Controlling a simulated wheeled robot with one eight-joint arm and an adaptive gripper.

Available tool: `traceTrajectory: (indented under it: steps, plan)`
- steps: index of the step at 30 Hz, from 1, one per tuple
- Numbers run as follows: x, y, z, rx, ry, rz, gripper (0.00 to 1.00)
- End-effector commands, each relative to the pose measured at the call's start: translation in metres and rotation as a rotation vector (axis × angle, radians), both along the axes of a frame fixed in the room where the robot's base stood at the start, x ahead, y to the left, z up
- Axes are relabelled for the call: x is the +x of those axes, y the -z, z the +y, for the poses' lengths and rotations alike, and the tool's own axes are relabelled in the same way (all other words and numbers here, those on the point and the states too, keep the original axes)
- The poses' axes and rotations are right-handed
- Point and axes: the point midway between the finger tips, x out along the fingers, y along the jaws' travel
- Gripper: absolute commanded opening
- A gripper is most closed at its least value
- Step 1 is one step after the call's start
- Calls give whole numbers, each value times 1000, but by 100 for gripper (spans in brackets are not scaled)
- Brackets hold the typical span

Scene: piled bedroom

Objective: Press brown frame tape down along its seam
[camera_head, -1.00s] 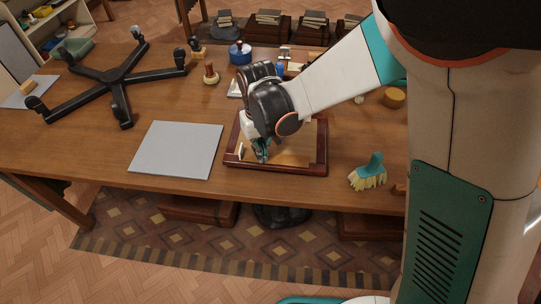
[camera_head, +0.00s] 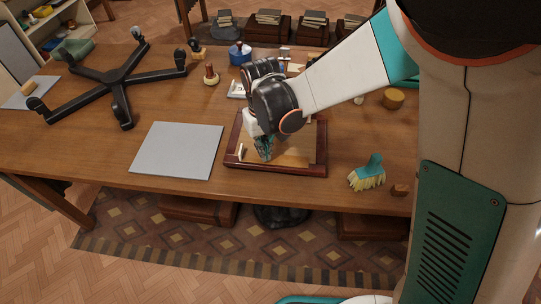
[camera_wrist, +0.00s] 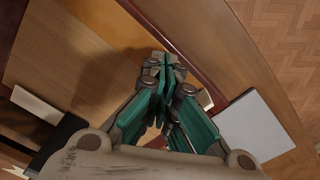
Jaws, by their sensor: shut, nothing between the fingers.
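The dark red-brown frame (camera_head: 322,150) lies flat on the wooden table, with a tan panel (camera_head: 293,157) inside it. In the wrist view the frame's rail (camera_wrist: 188,58) runs diagonally past my fingertips, with the brown panel (camera_wrist: 100,45) beside it. I cannot tell the brown tape apart from the panel and rail. My gripper (camera_head: 265,158) is shut and empty, pointing down at the frame's near side, left of its middle. In the wrist view its fingertips (camera_wrist: 163,66) are over the panel's edge by the rail; I cannot tell whether they touch.
A grey sheet (camera_head: 177,150) lies left of the frame. A black star-shaped base (camera_head: 115,77) and blue pot (camera_head: 240,53) stand farther back. Bare tabletop surrounds the grey sheet.

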Motion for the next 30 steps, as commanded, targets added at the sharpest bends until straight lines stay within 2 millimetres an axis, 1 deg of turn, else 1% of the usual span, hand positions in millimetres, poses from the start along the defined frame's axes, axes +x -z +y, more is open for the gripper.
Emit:
traceTrajectory:
  steps: [5,21,24,30]
  plan:
    - [0,-8,0,0,0,0,0]
    - [0,-66,0,0,0,0,0]
    - [0,-71,0,0,0,0,0]
    - [0,-70,0,0,0,0,0]
